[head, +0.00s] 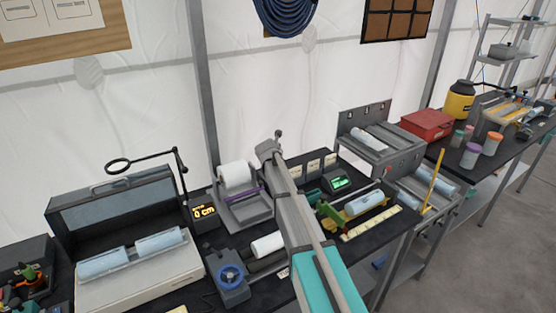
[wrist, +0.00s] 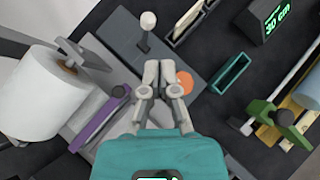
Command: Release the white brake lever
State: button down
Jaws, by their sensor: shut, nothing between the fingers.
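The brake lever, a pale round knob (wrist: 148,20) on a thin grey stem, stands on a grey plate in the wrist view. It also shows in the head view as a small knob (head: 278,134) just past the arm's tip. My gripper (wrist: 158,68) has its fingers together and empty, a short way from the lever's foot and apart from it. In the head view my gripper (head: 268,149) points toward the lever and hides part of the bench.
A white roll (wrist: 38,95) on a holder with a purple bar (wrist: 98,120) is at the left. An orange disc (wrist: 184,82) lies partly behind the fingers. A green open box (wrist: 231,73) and a lit display (wrist: 278,18) are at the right.

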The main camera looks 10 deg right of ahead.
jog(key=shift+s+r+p, duration=0.5)
jog(key=shift+r+p, duration=0.25)
jog(key=shift+r, duration=0.1)
jog(key=shift+s+r+p, duration=0.55)
jog(key=shift+r+p, duration=0.15)
jog(key=shift+r, duration=0.1)
jog(key=shift+s+r+p, duration=0.5)
jog(key=shift+r+p, duration=0.25)
jog(key=shift+r, duration=0.1)
jog(key=s+f+m+g+y+b, duration=0.2)
jog(key=s+f+m+g, duration=0.2)
jog(key=s+m, duration=1.1)
jog(key=s+a+f+m+g+y+b, duration=0.1)
jog(key=s+f+m+g, duration=0.3)
jog(key=s+m, duration=1.2)
jog(key=shift+s+a+f+y+b, duration=0.15)
jog(key=shift+s+f+y+b, duration=0.65)
jog(key=shift+s, duration=2.85)
jog(key=shift+s+f+h, duration=0.1)
jog(key=shift+f+h, duration=0.2)
jog(key=shift+f, duration=0.2)
